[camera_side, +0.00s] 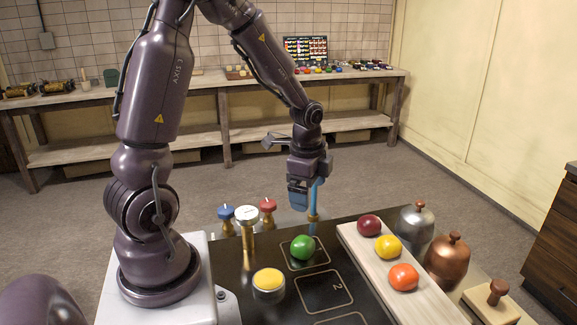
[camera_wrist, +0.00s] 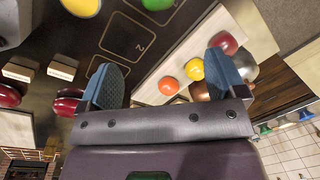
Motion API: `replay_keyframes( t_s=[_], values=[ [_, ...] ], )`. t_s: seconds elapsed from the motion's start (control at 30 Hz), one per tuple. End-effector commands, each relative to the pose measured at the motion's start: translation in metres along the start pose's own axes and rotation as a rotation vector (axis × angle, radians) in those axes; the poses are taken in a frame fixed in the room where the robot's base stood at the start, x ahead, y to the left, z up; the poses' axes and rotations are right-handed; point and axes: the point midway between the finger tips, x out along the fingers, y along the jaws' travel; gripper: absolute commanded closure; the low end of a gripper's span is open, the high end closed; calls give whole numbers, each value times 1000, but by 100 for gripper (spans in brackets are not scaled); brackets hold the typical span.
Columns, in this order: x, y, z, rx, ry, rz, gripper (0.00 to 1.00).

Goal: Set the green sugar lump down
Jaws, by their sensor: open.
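A round, glossy green piece (camera_side: 303,247) rests in an outlined square on the dark table. No cube-shaped green lump shows. The green piece is cut off at the top edge of the wrist view (camera_wrist: 157,4). My gripper (camera_side: 305,200) hangs fingers down, above and behind the green piece, clear of it. Its blue fingers stand wide apart in the wrist view (camera_wrist: 166,80), with nothing held between them.
A pale board (camera_side: 352,240) right of the squares carries dark red (camera_side: 369,225), yellow (camera_side: 388,247) and orange (camera_side: 403,277) round pieces. Metal bells (camera_side: 447,262) stand beyond it. A yellow-topped button (camera_side: 268,283) and capped posts (camera_side: 246,222) stand left. Square 2 (camera_side: 325,291) is empty.

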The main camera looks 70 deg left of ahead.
Motion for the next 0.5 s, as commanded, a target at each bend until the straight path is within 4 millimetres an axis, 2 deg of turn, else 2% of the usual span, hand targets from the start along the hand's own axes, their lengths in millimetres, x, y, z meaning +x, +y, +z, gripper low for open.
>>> replay_keyframes(
  t_s=[0.03,0.2,0.3,0.4,0.5],
  values=[
    [-26,7,-10,-43,14,-43,10],
    [-98,47,-32,-267,101,-133,10],
    [-132,77,-37,-399,182,-157,10],
    [-158,107,-36,-521,267,-156,10],
    [-175,130,-33,-617,341,-136,10]
  ],
)
